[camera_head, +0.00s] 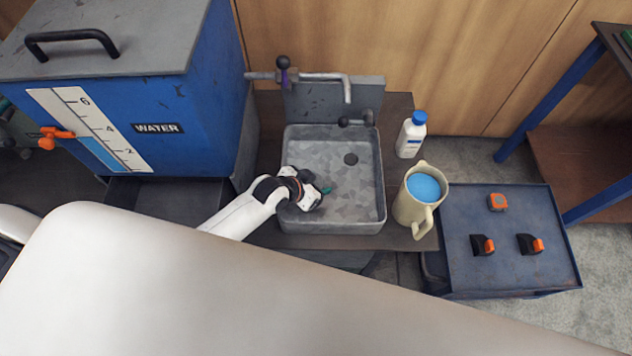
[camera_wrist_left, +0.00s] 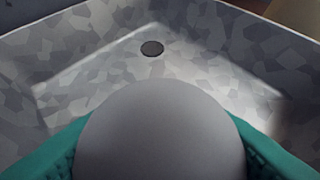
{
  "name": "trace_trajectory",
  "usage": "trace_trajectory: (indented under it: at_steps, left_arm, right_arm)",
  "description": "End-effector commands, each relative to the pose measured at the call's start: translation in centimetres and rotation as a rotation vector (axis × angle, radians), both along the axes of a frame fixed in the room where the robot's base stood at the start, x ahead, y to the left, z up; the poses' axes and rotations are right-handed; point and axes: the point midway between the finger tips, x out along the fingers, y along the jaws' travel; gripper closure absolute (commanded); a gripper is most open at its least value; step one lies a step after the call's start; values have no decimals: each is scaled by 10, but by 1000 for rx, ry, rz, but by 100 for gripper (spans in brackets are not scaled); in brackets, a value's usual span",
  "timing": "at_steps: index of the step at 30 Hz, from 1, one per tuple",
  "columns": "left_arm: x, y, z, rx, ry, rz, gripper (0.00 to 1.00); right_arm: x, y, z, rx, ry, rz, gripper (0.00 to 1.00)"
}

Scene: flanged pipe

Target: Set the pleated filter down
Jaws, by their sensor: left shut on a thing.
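My left gripper (camera_head: 324,190) reaches in from the left over the left part of the grey sink basin (camera_head: 360,219). In the left wrist view, its teal fingers (camera_wrist_left: 160,150) are shut on a smooth, grey, rounded thing, taken as the pleated filter (camera_wrist_left: 160,125). It fills the lower middle of that view, and no pleats show. In the head view I cannot make the filter out behind the gripper. The basin floor and round drain (camera_wrist_left: 152,48) show beyond it; I cannot tell whether the filter touches the basin. My right gripper is not in view.
A tap (camera_head: 325,77) stands behind the basin. A white bottle with a blue cap (camera_head: 410,138) and a cream jug (camera_head: 407,211) of blue liquid stand right of it. A blue water tank (camera_head: 190,105) is at left. A dark cart (camera_head: 510,215) holds orange-and-black items.

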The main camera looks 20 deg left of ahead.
Motion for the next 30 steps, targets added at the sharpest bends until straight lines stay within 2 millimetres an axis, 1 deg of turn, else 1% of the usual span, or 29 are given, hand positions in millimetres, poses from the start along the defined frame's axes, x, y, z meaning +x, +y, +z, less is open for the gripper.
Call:
trace_trajectory:
  at_steps: [4, 7, 8, 9, 12, 19, 22, 26, 30]
  left_arm:
    - [0, 0, 0, 0, -1, 0, 74]
    - [0, 0, -3, 1, 0, -1, 74]
    - [0, 0, -3, 1, 0, -1, 48]
    - [0, 0, -3, 1, 0, -1, 41]
    - [0, 0, -3, 1, 0, -1, 28]
    - [0, 0, -2, 1, 1, -1, 28]
    - [0, 0, 2, 1, 0, -1, 28]
    - [-10, 7, 12, 3, 0, -1, 28]
    - [-29, 16, 33, 3, 0, -1, 28]
  right_arm:
    - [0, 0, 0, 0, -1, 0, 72]
    - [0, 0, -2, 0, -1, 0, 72]
    - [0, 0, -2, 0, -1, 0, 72]
    - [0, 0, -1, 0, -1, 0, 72]
    - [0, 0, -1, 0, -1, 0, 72]
    - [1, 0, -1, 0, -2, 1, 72]
    - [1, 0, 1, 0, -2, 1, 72]
    - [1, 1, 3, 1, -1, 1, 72]
    - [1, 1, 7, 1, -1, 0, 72]
